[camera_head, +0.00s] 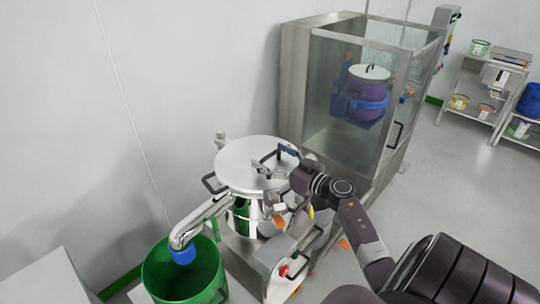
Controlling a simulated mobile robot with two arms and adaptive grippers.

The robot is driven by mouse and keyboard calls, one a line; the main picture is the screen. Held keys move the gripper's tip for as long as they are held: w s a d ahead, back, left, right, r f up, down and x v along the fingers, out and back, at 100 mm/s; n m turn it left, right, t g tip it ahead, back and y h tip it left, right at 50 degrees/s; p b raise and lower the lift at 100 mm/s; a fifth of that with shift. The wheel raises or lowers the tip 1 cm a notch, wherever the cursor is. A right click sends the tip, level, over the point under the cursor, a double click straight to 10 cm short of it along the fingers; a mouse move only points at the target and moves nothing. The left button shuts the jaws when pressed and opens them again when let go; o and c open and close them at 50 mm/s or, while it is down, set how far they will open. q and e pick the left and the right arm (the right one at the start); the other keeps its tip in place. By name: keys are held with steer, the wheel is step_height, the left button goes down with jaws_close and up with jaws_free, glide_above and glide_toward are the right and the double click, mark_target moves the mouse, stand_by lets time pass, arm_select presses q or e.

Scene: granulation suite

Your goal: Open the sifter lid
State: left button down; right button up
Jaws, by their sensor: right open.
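The sifter (245,204) is a shiny steel drum on a steel base, left of the picture's middle. Its round, flat lid (238,168) lies level on top, with no gap visible at the rim. A dark bar handle (268,155) stands on the lid's right part. My right gripper (262,168) is open, over the lid's right side close to the handle. I cannot tell whether it touches the handle or whether the handle is between the fingers. My right arm hides part of the sifter's right rim. My left gripper is not in view.
A green bin (185,272) stands under the sifter's bent steel spout (200,222). A control box with a red button (284,271) is at the front. A glass-walled cabinet (335,95) holding a purple vessel stands behind right. Shelves (480,95) stand far right, with open floor before them.

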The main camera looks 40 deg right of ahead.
steer(key=c, duration=1.4)
steer(key=shift+w+d, duration=0.1)
steer(key=shift+c, duration=0.2)
